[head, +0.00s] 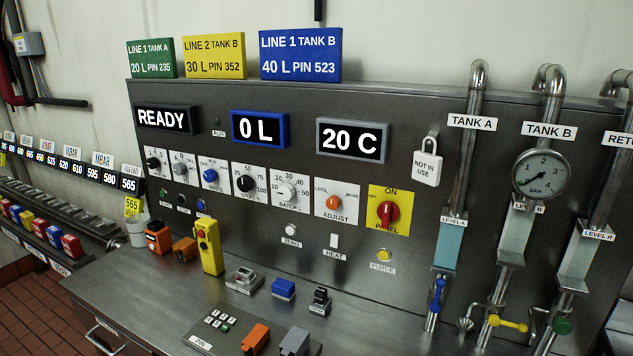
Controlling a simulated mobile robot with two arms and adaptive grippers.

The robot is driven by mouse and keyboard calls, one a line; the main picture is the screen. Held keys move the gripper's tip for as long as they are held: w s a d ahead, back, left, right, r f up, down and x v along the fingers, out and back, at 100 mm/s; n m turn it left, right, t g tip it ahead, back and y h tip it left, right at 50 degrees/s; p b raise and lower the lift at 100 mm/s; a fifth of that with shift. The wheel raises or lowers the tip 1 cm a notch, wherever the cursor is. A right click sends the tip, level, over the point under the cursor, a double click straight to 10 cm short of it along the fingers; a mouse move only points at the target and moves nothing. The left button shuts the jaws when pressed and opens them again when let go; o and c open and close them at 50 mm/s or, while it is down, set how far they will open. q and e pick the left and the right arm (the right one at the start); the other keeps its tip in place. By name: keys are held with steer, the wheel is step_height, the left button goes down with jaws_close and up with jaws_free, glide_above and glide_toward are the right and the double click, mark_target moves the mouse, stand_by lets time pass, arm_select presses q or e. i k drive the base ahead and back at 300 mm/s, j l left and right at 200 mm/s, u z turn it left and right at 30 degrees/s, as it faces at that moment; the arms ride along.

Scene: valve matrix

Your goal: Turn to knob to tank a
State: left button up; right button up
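A row of knobs runs along the sloped metal panel (270,225). From the left are a black knob (152,163), a grey knob (179,168) and a blue knob (210,175), whose small labels I cannot read. To their right are the black speed knob (245,183), the white batch knob (286,191), the orange adjust knob (333,201) and the red panel knob (388,212) on a yellow plate. The TANK A label (472,122) is on a pipe at the right, above the Level A window (450,243). Neither gripper is in view.
Displays read READY (166,119), 0 L (259,129) and 20 C (352,140). The metal counter (150,300) holds a yellow pendant (209,247), a PIN keypad (215,327) and several small blocks. Blue (437,295) and yellow (508,323) valve handles sit on pipes at the right.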

mark_target(179, 169)
steer(key=i+j, duration=0.15)
steer(key=j, duration=0.6)
steer(key=i+j+z, duration=0.1)
steer(key=j, duration=0.6)
steer(key=i+j, duration=0.2)
steer(key=j, duration=0.55)
steer(key=i+j+z, duration=0.1)
steer(key=j, duration=0.65)
steer(key=i+j, duration=0.1)
steer(key=j, duration=0.65)
steer(key=i+j+z, duration=0.1)
steer(key=j, duration=0.65)
